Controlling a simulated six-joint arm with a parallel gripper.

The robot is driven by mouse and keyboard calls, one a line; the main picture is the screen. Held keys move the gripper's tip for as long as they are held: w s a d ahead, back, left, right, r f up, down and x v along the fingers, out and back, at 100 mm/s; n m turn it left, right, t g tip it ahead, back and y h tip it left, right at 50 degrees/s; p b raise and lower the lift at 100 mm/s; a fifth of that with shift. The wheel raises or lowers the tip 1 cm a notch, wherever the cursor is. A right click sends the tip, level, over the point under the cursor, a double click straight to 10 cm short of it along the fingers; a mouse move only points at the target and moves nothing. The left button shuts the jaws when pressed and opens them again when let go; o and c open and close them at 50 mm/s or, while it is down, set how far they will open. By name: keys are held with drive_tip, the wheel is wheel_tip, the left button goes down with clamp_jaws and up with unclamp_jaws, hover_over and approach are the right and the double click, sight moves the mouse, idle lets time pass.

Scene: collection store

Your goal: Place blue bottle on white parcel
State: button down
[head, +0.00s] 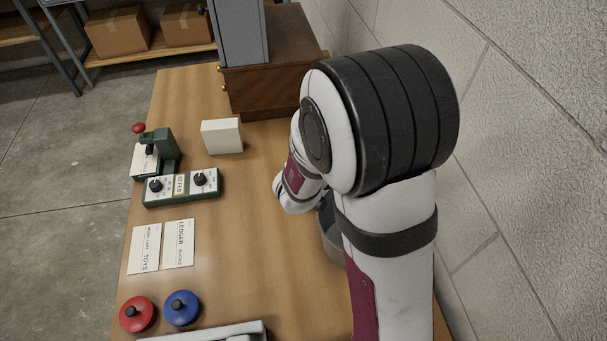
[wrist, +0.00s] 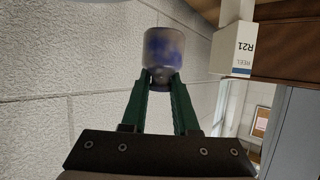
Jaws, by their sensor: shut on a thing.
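In the wrist view my gripper (wrist: 161,84) is shut on the narrow end of a blue and whitish bottle (wrist: 163,48). The bottle's blue patches look blurred. In the head view my arm hides the gripper and the bottle. A plain white box-shaped parcel (head: 221,135) stands on the table in the head view, in front of the wooden chest. In the wrist view a white box (wrist: 236,42) marked REEL R21, with a blue stripe, is right of the bottle and apart from it. I cannot tell whether it is the same parcel.
A wooden chest (head: 275,85) stands at the table's back. A green press (head: 163,147), a control box (head: 182,187), two cards (head: 162,247) and red (head: 137,314) and blue (head: 181,307) knobbed discs are on the left. A grey container (head: 329,228) is partly behind my arm. The middle is clear.

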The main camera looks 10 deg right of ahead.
drive_tip(key=shift+w+a+f, duration=0.1)
drive_tip(key=shift+w+f, duration=0.1)
drive_tip(key=shift+f, duration=0.05)
drive_tip(key=w+a+f, duration=0.1)
drive_tip(key=a+f, duration=0.1)
drive_tip(key=a, duration=0.1)
drive_tip(key=w+a+f, duration=0.2)
drive_tip(key=a, duration=0.1)
drive_tip(key=w+a+f, duration=0.2)
drive_tip(key=a, duration=0.1)
drive_tip(key=shift+w+f, duration=0.15)
wheel_tip(320, 180, down, 4)
drive_tip(key=shift+a+f, duration=0.1)
drive_tip(key=shift+f, duration=0.1)
drive_tip(key=c, duration=0.7)
unclamp_jaws()
